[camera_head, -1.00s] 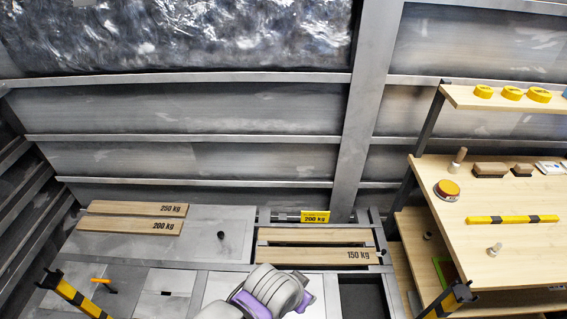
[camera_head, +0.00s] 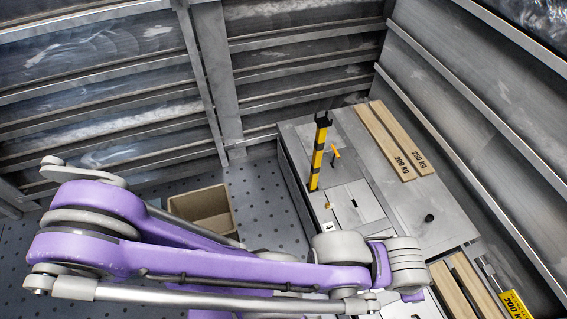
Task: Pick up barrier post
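A yellow-and-black barrier post (camera_head: 317,155) with a dark forked top stands upright at the near-left edge of the grey workbench (camera_head: 408,214). My purple and grey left arm reaches in from the left across the lower part of the view. Its wrist is in front of the bench, below and to the right of the post and apart from it in the picture. The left gripper's fingers are not visible beyond the wrist. My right gripper is not in view. The lower part of the bench front is hidden behind my arm.
Wooden boards marked 200 kg (camera_head: 385,140) and 250 kg (camera_head: 401,139) lie on the bench. An orange-handled tool (camera_head: 335,153) stands behind the post. A tan open bin (camera_head: 203,208) sits on the perforated floor. More boards and a yellow 200 kg sign (camera_head: 514,304) are at lower right.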

